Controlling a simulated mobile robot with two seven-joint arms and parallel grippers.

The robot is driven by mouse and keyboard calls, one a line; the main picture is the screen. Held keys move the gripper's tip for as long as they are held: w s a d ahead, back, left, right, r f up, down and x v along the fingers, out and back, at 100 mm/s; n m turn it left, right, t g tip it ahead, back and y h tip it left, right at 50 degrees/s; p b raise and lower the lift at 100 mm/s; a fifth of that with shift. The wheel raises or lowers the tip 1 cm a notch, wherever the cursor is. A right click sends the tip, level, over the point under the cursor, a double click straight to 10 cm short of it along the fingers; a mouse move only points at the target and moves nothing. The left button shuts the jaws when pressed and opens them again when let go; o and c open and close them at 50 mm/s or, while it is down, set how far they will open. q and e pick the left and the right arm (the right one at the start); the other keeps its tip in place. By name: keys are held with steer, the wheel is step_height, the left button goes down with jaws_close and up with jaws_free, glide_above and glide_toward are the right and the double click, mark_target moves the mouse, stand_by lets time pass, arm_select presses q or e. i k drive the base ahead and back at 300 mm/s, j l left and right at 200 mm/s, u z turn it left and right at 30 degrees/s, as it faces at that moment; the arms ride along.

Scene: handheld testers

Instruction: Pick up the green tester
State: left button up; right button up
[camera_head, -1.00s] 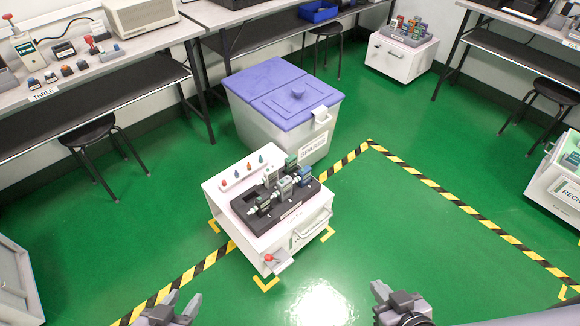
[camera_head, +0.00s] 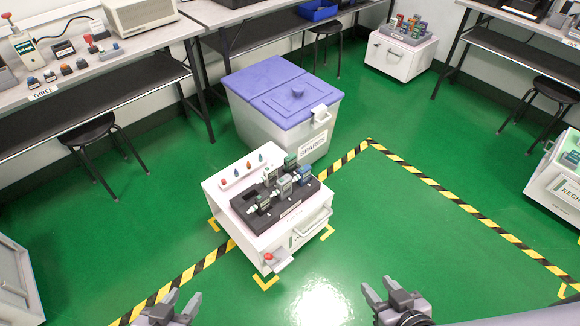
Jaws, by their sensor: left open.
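A white cabinet (camera_head: 240,226) stands on the floor in the middle with a black holder tray (camera_head: 262,219) on top. Several handheld testers stand in the tray. A green tester (camera_head: 291,162) shows at the tray's back edge, beside a blue tester (camera_head: 305,171) and a grey one (camera_head: 285,185). A darker, greenish tester (camera_head: 262,200) sits nearer the tray's left side. The testers crowd each other, so their lower parts are hidden. My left gripper (camera_head: 180,298) is open and empty at the bottom left. My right gripper (camera_head: 380,288) is at the bottom right, fingers apart and empty. Both are well short of the cabinet.
A lidded bin (camera_head: 250,116) with a purple lid stands right behind the cabinet. Benches (camera_head: 150,40) and stools line the back. Green floor (camera_head: 400,220) is clear to the right, marked with striped tape.

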mark_target(290, 164)
steer(key=k, duration=0.55)
steer(key=k+j+u, duration=0.1)
steer(key=k+u, duration=0.15)
steer(key=k, duration=0.45)
steer(key=u, duration=2.5)
steer(key=k+l+u, duration=0.1)
steer(key=l+u, duration=0.15)
steer(key=k+l+u, duration=0.1)
steer(key=l+u, duration=0.15)
steer(key=k+l, duration=0.15)
steer(key=l, duration=0.2)
steer(key=k+l, duration=0.2)
steer(key=l, duration=0.15)
steer(key=k+l, duration=0.15)
steer(key=l, duration=0.2)
steer(key=k+l, duration=0.2)
steer(key=l, duration=0.15)
steer(key=k+l, duration=0.15)
steer(key=l, duration=0.2)
steer(key=k+l, duration=0.2)
steer(key=l, duration=0.15)
